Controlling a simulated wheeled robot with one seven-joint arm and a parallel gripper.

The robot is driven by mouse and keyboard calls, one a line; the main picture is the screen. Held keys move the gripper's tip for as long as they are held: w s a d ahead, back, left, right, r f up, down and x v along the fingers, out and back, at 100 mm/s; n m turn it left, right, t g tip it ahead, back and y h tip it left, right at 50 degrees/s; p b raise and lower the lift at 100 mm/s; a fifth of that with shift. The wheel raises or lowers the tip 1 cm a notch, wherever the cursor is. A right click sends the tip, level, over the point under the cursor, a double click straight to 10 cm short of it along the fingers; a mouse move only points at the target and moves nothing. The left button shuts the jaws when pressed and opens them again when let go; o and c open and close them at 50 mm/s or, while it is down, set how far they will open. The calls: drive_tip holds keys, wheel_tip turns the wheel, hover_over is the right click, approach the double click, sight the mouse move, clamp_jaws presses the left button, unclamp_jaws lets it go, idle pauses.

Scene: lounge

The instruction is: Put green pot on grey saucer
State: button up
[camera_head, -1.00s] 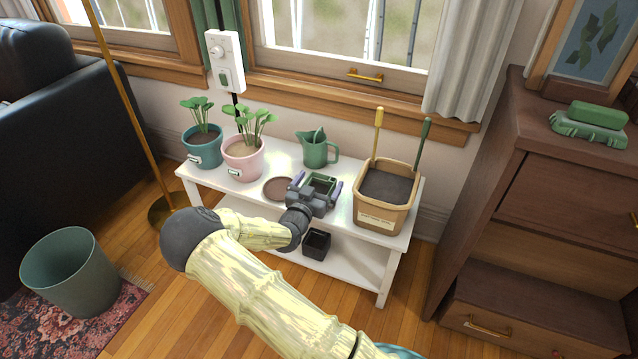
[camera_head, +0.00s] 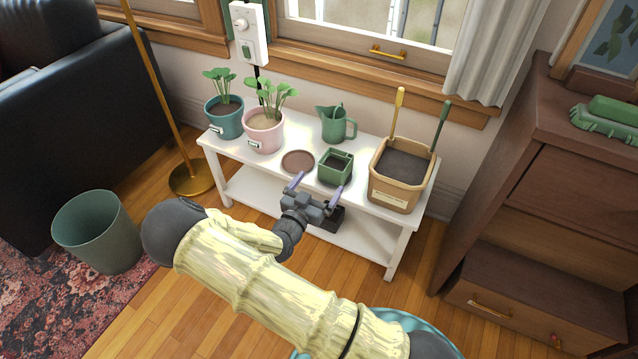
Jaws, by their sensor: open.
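The green pot (camera_head: 335,168) is a small square pot with dark soil, standing upright on the white bench's top. A thin dark grey edge shows under its base; it looks like the grey saucer (camera_head: 336,184), mostly hidden by the pot. My gripper (camera_head: 315,190) is open and empty, in front of the pot and apart from it. Its two purple fingers are spread and point towards the bench.
A brown saucer (camera_head: 297,161) lies left of the green pot. Plants in a teal pot (camera_head: 225,122) and a pink pot (camera_head: 263,134), a green watering can (camera_head: 335,125) and a tan planter with tools (camera_head: 399,180) share the bench (camera_head: 240,163). A black pot (camera_head: 331,218) is on the lower shelf.

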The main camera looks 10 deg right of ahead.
idle(0.3)
drive_tip(key=s+d+r+n+g+y, duration=0.3)
drive_tip(key=s+r+g+y, duration=0.2)
drive_tip(key=s, duration=0.5)
drive_tip(key=s+d+r+n+g+y, duration=0.3)
drive_tip(key=s+r+g, duration=0.4)
drive_tip(key=s, duration=0.4)
drive_tip(key=r+n+y, duration=0.1)
drive_tip(key=y, duration=0.1)
drive_tip(key=shift+d+y, duration=0.15)
drive_tip(key=shift+y, duration=0.15)
